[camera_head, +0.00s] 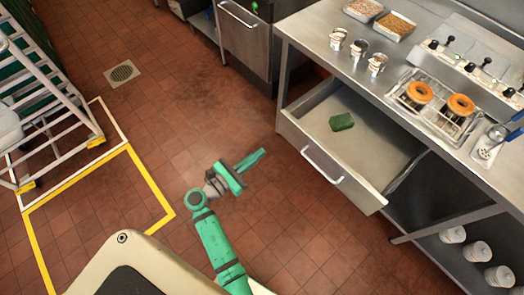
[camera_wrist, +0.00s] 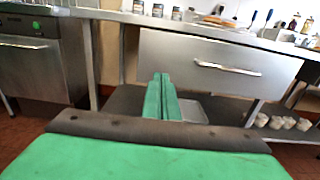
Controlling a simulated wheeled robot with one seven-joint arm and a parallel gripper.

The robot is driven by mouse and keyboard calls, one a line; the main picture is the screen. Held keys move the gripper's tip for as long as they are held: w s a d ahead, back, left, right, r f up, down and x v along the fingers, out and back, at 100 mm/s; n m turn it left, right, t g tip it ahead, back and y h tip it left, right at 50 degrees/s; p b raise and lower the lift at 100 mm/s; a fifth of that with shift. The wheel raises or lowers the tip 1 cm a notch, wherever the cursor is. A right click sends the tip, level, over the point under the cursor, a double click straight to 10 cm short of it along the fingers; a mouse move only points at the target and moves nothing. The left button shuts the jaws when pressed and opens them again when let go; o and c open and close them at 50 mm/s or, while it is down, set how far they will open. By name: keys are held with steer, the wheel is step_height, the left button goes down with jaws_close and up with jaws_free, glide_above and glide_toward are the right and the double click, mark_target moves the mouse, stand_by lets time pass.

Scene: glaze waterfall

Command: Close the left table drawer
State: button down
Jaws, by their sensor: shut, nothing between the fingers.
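The left table drawer (camera_head: 334,179) is pulled open below the steel table. It is a steel drawer with a bar handle (camera_head: 322,165) on its front and a green block (camera_head: 341,122) inside. In the wrist view the drawer front (camera_wrist: 200,62) faces me, with its handle (camera_wrist: 228,68) right of the fingers. My gripper (camera_head: 262,154) is green and shut with nothing held. It is left of the drawer front in the head view and apart from it. In the wrist view its closed fingers (camera_wrist: 161,95) point forward, toward the drawer's lower left part.
The steel table (camera_head: 310,25) carries cups, trays of toppings and a fryer with orange doughnuts (camera_head: 460,105). A steel cabinet (camera_head: 243,40) stands at the back. A white rack (camera_head: 45,90) stands at the left. Tiled floor between rack and drawer is clear.

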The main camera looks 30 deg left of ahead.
mark_target(289, 131)
steer(key=x, duration=1.2)
steer(key=shift+w+f, duration=0.1)
